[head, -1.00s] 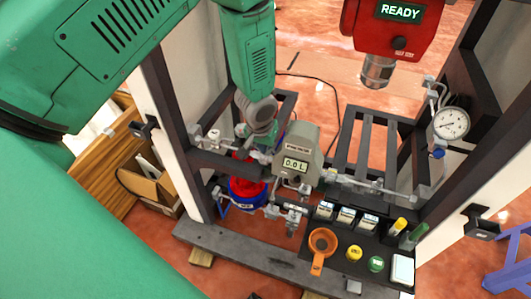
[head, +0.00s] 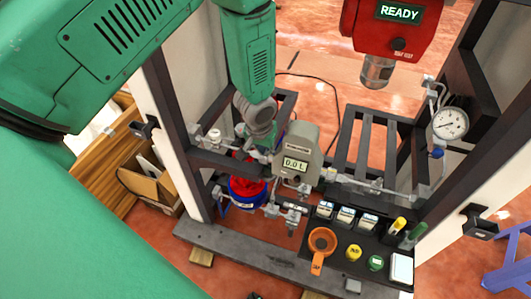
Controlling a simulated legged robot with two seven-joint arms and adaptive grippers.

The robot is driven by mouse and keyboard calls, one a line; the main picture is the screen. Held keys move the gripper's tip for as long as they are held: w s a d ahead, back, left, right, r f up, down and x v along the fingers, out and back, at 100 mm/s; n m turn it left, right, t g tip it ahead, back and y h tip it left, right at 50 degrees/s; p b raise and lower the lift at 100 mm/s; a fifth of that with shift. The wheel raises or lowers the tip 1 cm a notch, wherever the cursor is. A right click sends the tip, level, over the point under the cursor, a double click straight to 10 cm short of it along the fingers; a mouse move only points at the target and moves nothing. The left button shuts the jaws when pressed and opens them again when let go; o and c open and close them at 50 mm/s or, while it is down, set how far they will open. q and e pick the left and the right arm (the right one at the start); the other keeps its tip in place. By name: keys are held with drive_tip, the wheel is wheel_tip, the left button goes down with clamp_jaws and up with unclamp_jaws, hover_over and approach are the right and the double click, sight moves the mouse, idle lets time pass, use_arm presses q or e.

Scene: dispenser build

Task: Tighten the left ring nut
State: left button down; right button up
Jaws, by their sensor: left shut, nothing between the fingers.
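The grey meter (head: 298,152) reads 0.0 L and sits in the pipe line across the dark frame. The left ring nut, at the meter's left side, is too small and too covered by my left gripper to make out clearly. My left gripper (head: 257,149) comes down from above, just left of the meter. It is shut with nothing in it, and its fingertips are hard to see against the pipework. I cannot tell whether it touches the nut. My right gripper is not in view.
A red device (head: 394,30) showing READY hangs at upper right. A pressure gauge (head: 450,124) is on the right post. A blue bucket (head: 247,194) with red contents stands below the pipe.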

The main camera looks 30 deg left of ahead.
use_arm(q)
drive_tip(key=shift+s+f, duration=0.15)
drive_tip(key=shift+s, duration=0.15)
idle(0.5)
drive_tip(key=shift+r+p, duration=0.7)
drive_tip(key=shift+p, duration=0.15)
drive_tip(key=shift+w, duration=0.2)
drive_tip(key=shift+w+a, duration=0.15)
drive_tip(key=shift+w, duration=0.6)
drive_tip(key=shift+f+b, duration=0.3)
drive_tip(key=shift+f, duration=0.2)
drive_tip(key=shift+s+r, duration=0.1)
drive_tip(key=shift+s, duration=0.15)
